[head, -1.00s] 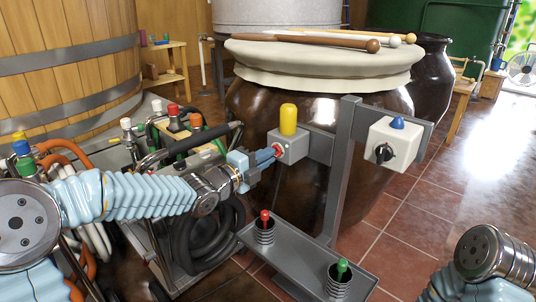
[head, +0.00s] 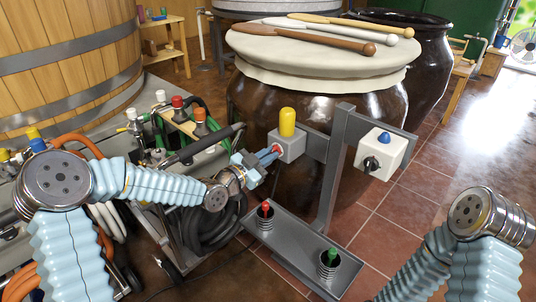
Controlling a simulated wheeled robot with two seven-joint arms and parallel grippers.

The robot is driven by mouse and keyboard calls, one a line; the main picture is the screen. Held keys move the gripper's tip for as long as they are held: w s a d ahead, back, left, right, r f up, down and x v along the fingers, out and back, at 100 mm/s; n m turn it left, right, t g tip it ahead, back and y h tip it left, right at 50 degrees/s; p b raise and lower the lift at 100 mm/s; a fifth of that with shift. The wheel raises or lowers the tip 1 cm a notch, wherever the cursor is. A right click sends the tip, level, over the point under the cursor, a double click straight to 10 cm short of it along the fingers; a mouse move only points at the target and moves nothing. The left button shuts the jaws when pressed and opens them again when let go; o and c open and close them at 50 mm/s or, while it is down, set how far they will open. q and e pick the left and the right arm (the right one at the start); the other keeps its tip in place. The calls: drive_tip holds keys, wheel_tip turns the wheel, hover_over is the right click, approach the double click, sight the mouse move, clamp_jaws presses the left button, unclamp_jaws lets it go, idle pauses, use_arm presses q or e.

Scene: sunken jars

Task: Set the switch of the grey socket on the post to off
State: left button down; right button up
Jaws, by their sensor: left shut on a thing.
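The grey socket (head: 291,146) is a light grey box on the left of the grey post (head: 333,170), with an upright yellow cap (head: 287,122) on top. A small red part, its switch (head: 276,149), shows on its left face. My left gripper (head: 271,155) reaches in from the left and its blue fingers are shut on the red switch. The fingers partly cover the switch, so I cannot tell its setting. My right arm shows at the lower right, but its gripper is out of view.
A white socket (head: 382,154) with a blue cap and black knob sits on the post's right. Below is a grey tray (head: 293,246) with a red-topped and a green-topped piece. A large brown jar (head: 395,103) stands close behind. A hose cart (head: 176,210) stands left.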

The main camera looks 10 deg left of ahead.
use_arm(q)
drive_tip(key=n, duration=0.5)
drive_tip(key=shift+w+r, duration=0.1)
drive_tip(key=shift+r, duration=0.1)
drive_tip(key=shift+m+b, duration=0.6)
drive_tip(key=shift+r+n, duration=0.1)
drive_tip(key=shift+n, duration=0.9)
drive_tip(key=shift+d, duration=0.1)
